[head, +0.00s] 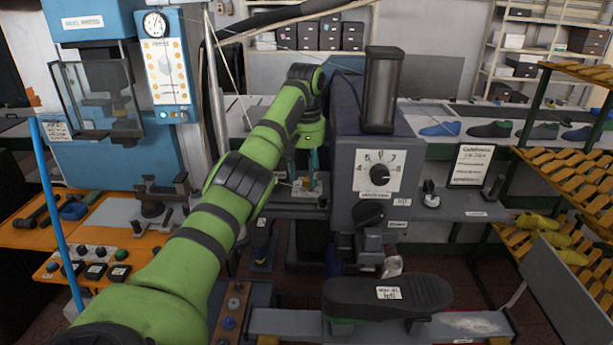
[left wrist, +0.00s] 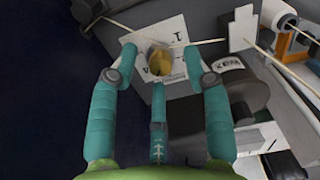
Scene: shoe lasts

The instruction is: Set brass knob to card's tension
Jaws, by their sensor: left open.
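The brass knob (left wrist: 160,63) shows in the left wrist view, on a pale plate (left wrist: 172,38) with dark numerals. My left gripper (head: 303,178) has its teal fingers spread, in front of the machine's left side in the head view. In the left wrist view the fingers stand on either side of the knob, with gaps between them and it. A third finger lies below the knob. The knob's pointer setting is not readable. A framed card (head: 471,165) stands right of the machine; its heading shows but its small print is unreadable. My right gripper is not in view.
A dark machine (head: 346,150) carries a white dial with a black knob (head: 379,174). Shoe lasts (head: 490,129) line the rear bench. A blue press (head: 115,130) stands left; a yellow rack (head: 570,170) stands right.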

